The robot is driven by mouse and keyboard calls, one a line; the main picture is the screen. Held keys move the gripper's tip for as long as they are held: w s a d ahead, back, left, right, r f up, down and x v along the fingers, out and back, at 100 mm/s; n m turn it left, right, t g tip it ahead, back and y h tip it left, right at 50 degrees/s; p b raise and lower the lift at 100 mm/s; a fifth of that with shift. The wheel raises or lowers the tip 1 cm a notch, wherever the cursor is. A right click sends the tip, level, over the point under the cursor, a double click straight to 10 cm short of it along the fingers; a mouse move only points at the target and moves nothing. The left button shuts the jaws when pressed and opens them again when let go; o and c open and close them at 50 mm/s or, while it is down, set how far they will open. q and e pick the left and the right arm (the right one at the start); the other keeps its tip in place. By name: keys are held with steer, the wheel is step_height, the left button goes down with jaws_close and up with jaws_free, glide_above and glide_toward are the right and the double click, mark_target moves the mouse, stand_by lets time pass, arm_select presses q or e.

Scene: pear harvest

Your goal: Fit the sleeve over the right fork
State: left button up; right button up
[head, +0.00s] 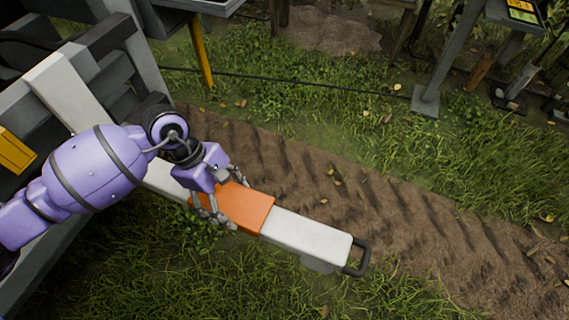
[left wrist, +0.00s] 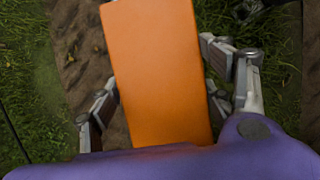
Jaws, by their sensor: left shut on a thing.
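The sleeve shows in the head view as a long pale bar (head: 306,236) with an orange band (head: 246,206) and a black loop handle (head: 358,257) at its right end. My left gripper (head: 222,202) is shut on the orange band, with fingers along both sides. In the left wrist view the orange band (left wrist: 160,75) fills the middle between the fingers. A pale length (head: 160,180) continues left of the gripper, partly hidden by my arm. I cannot tell whether it is the right fork or more of the sleeve. My right gripper is out of view.
A bare soil strip (head: 400,215) runs beyond the bar, with grass on both sides. Grey posts on a foot plate (head: 430,101) and a yellow leg (head: 200,52) stand at the back. A thin dark line (head: 300,82) crosses the grass.

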arm_select(q)
steer(key=o, duration=1.4)
steer(key=shift+o, duration=0.7)
steer(key=shift+r+p, duration=1.95)
steer(key=shift+r, duration=1.55)
